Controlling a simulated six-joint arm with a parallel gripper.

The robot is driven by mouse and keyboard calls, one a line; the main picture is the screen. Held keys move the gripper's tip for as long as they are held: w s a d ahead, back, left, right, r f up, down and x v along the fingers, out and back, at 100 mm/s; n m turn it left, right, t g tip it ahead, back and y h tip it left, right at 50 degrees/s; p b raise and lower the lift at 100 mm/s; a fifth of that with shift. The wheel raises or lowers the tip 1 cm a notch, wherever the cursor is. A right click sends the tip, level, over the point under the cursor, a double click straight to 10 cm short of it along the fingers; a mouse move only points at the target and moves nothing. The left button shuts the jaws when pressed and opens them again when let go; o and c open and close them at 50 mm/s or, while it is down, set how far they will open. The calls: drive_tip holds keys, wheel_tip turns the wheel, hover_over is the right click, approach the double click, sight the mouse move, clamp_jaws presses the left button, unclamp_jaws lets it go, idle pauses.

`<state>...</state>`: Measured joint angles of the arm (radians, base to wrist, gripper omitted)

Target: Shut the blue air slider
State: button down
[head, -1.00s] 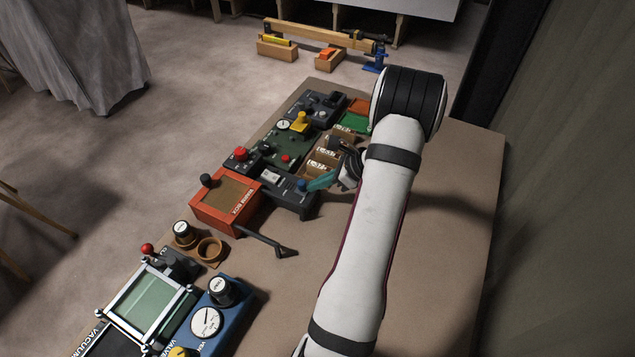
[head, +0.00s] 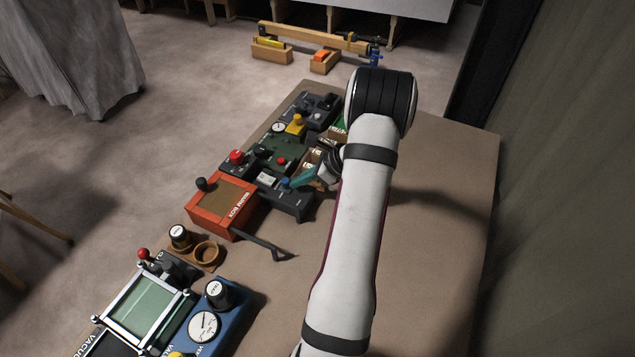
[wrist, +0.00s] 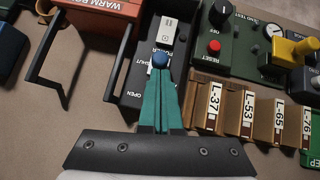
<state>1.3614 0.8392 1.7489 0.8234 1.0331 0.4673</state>
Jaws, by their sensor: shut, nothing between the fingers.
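The blue air slider knob (wrist: 160,60) sits on a dark box (wrist: 128,82) marked OPEN and SHUT. In the wrist view the knob is beside the SHUT mark, beyond the OPEN mark. My gripper (wrist: 160,76) has its teal fingers shut together and empty. Their tips are right at the near side of the knob and appear to touch it. In the head view my gripper (head: 293,182) reaches the knob (head: 285,183) from the right, over the dark box (head: 292,203). The slot under the fingers is partly hidden.
The orange warm box (head: 205,215) with a dark handle (head: 265,243) stands to the left. Wooden label blocks (wrist: 205,98) and a green panel (wrist: 240,50) with red and yellow knobs lie on the right in the wrist view. The table's right side is clear.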

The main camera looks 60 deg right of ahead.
drive_tip(key=s, duration=0.3)
drive_tip(key=s+d, duration=0.1)
drive_tip(key=shift+s+r, duration=0.25)
drive_tip(key=shift+r, duration=0.1)
drive_tip(key=a+v, duration=0.1)
drive_tip(key=v, duration=0.8)
drive_tip(key=shift+d, duration=0.4)
drive_tip(key=shift+r, duration=0.1)
drive_tip(key=w+a+r+n+g+y, duration=0.1)
drive_tip(key=w+a+r+n, duration=0.3)
drive_tip(key=a, duration=0.3)
drive_tip(key=w+a+r+n+g+y, duration=0.2)
drive_tip(key=w+a+n, duration=0.2)
drive_tip(key=w+a, duration=0.2)
drive_tip(key=w+a+r+n+g, duration=0.15)
drive_tip(key=a+n, duration=0.25)
drive_tip(key=a, duration=0.4)
drive_tip(key=a+r+n+g, duration=0.2)
drive_tip(key=a+n, duration=0.2)
drive_tip(key=a, duration=0.5)
drive_tip(key=s+a+n+g+h, duration=0.2)
drive_tip(key=s+a+n, duration=1)
drive_tip(key=a, duration=0.1)
drive_tip(key=shift+a+f+n+h, duration=0.2)
drive_tip(key=shift+n+h, duration=0.1)
drive_tip(key=shift+n, duration=0.1)
